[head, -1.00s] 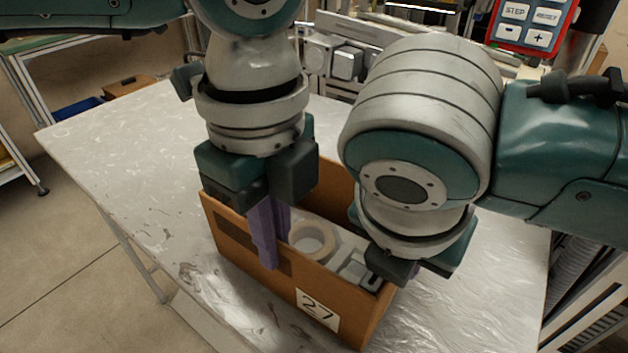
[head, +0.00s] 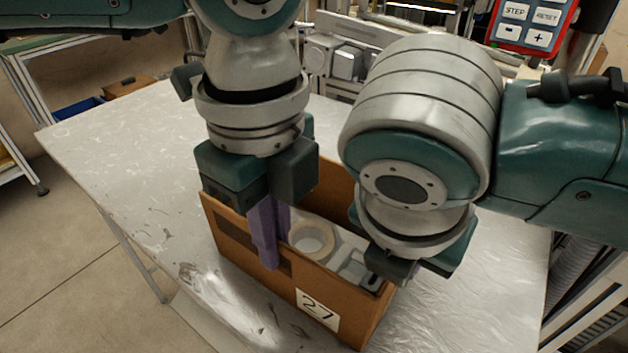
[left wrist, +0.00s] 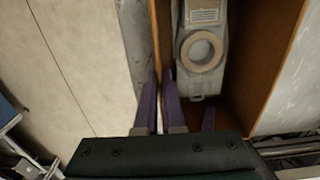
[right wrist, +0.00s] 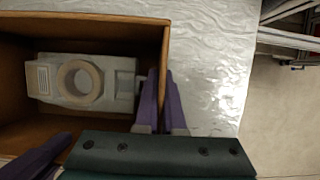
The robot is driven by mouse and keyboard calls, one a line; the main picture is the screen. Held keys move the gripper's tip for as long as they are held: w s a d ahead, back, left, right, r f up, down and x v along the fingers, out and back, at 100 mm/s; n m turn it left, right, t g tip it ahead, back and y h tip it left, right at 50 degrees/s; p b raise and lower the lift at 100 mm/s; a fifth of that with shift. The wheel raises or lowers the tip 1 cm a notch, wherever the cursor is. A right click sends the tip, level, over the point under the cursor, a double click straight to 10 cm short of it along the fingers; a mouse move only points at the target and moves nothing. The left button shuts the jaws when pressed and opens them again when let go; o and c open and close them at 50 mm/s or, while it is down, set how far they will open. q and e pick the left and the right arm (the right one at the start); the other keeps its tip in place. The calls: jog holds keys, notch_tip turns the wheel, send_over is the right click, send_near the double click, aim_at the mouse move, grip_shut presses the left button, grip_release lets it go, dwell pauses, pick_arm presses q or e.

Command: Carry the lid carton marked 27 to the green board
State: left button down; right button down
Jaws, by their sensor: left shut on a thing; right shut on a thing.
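The open-topped brown carton (head: 276,281) with a white label marked 27 is at the near part of the table. Inside lies a grey tape dispenser holding a pale tape reel (head: 312,239), which also shows in the left wrist view (left wrist: 200,48). My left gripper (head: 270,245) is shut on the carton's left side wall, its purple fingers astride it.
The silvery, film-covered table (head: 130,160) is bare to the left of the carton and at its right. A bench (head: 60,50) with a blue bin (head: 78,108) stands at the far left. Equipment and a red keypad (head: 535,22) are at the back.

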pick_arm(q)
jog(key=shift+r, duration=0.1)
pick_arm(e)
jog(key=shift+r, duration=0.1)
